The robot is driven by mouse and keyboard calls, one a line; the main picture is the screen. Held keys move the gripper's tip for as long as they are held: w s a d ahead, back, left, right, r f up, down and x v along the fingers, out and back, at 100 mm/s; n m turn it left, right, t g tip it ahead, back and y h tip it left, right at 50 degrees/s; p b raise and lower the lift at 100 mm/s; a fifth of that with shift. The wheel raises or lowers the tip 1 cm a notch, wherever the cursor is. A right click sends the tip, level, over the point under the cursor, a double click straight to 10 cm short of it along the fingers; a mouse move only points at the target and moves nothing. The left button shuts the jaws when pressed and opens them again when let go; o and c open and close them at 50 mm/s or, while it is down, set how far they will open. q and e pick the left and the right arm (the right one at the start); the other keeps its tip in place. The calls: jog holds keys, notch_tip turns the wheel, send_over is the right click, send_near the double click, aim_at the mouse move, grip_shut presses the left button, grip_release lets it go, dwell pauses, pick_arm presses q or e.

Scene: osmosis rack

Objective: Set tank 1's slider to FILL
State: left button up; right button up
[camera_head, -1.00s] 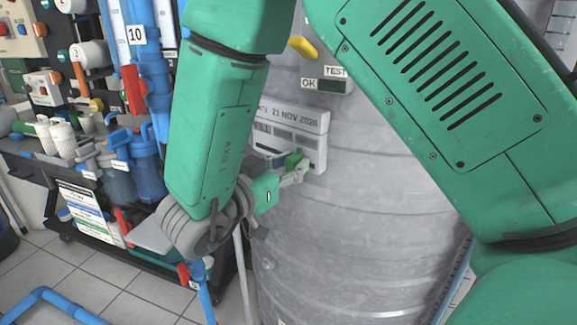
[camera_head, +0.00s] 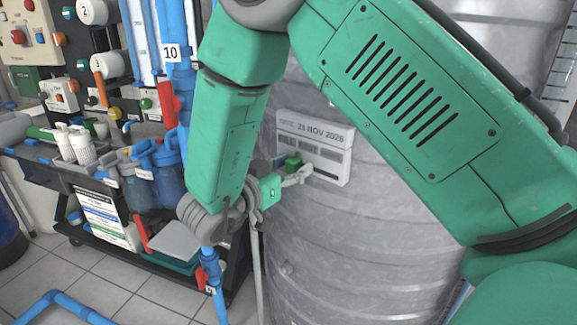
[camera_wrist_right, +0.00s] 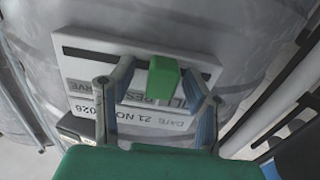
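The green slider knob (camera_head: 293,161) sits near the left end of a white panel (camera_head: 338,166) on the grey tank (camera_head: 380,235). It is below the panel's left label, which is hard to read here. In the right wrist view the panel (camera_wrist_right: 80,72) appears upside down, and the knob (camera_wrist_right: 163,80) stands between the two fingers. My right gripper (camera_head: 297,178) is at the knob. In the wrist view the gripper (camera_wrist_right: 160,72) is open, with visible space between fingers and knob; contact is unclear. My left gripper is out of view.
A rack with blue filter housings (camera_head: 165,178), pipes and valves stands at the left. A blue pipe (camera_head: 58,304) lies low at the left. A grey pole (camera_head: 256,275) stands beside the tank.

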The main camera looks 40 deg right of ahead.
jog(key=s+a, duration=0.1)
jog(key=a, duration=1.1)
jog(key=shift+s, duration=0.2)
jog(key=shift+f, duration=0.1)
